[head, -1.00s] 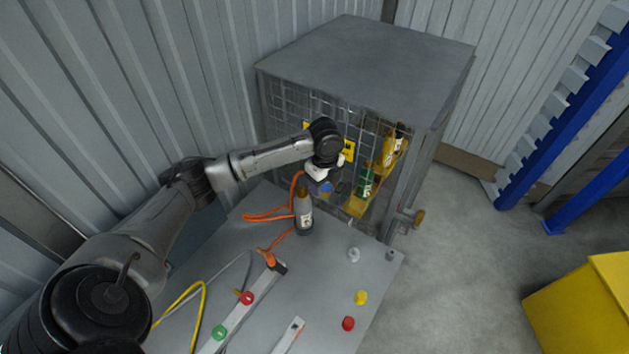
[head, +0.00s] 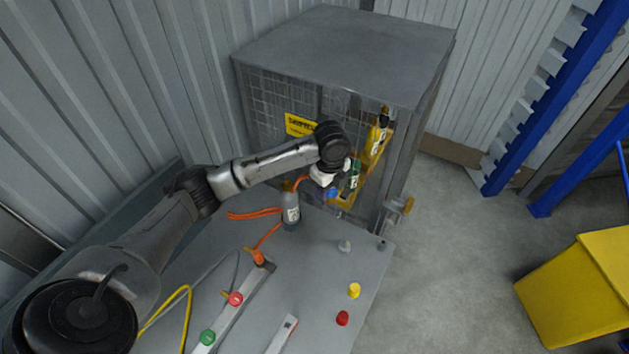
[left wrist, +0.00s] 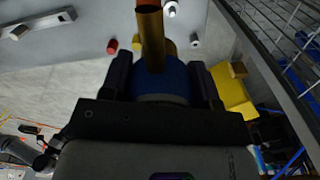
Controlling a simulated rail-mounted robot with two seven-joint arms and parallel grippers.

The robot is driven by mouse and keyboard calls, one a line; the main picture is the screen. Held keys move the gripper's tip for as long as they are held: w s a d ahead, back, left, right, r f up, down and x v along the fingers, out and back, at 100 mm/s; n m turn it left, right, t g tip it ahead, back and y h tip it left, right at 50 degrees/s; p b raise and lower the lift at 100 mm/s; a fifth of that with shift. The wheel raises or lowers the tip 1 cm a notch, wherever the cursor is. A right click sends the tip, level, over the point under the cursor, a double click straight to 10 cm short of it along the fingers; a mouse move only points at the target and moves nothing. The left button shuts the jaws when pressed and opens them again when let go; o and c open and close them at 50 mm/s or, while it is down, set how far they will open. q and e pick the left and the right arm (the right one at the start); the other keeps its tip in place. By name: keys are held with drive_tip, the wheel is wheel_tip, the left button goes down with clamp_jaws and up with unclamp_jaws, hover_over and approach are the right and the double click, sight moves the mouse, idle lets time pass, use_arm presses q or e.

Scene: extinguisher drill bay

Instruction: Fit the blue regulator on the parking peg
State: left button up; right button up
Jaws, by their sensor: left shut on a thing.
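My left gripper (head: 331,186) is shut on the blue regulator (head: 332,193), right of the grey cylinder (head: 291,210) and above the far part of the table. In the left wrist view the blue regulator (left wrist: 165,82) sits between the two fingers of my left gripper (left wrist: 163,80), with a brass-coloured stem pointing away. A short dark grey peg (head: 382,243), which looks like the parking peg, stands at the table's right corner, apart from the regulator. My right gripper is not in view.
A pale grey knob (head: 344,245), a yellow knob (head: 354,290) and a red knob (head: 342,318) stand near the table's right edge. A mesh cage (head: 275,110) with yellow and green bottles stands behind. Orange hose (head: 255,214) lies left of the cylinder.

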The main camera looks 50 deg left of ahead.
use_arm(q)
drive_tip(key=w+d+f+m+b, duration=0.1)
drive_tip(key=f, duration=0.5)
drive_tip(key=w+d+f+m+b, duration=0.1)
drive_tip(key=d+f, duration=0.1)
drive_tip(key=f, duration=0.4)
drive_tip(key=w+d+f+m+b, duration=0.1)
drive_tip(key=w+f, duration=0.1)
drive_tip(key=f, duration=0.4)
drive_tip(key=shift+d+b, duration=0.35)
drive_tip(key=shift+d, duration=0.05)
drive_tip(key=shift+w+a+m, duration=0.15)
drive_tip(key=shift+a+m, duration=0.05)
drive_tip(key=shift+m, duration=0.1)
drive_tip(key=shift+w+d+m, duration=0.15)
drive_tip(key=shift+w+m, duration=0.2)
drive_tip(key=shift+m, duration=0.25)
drive_tip(key=shift+s+f+b, duration=0.1)
drive_tip(key=shift+f+b, duration=0.85)
drive_tip(key=shift+b, duration=0.05)
drive_tip(key=shift+f+b, duration=1.05)
drive_tip(key=shift+b, duration=0.25)
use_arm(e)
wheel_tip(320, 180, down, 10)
use_arm(q)
drive_tip(key=shift+f, duration=0.3)
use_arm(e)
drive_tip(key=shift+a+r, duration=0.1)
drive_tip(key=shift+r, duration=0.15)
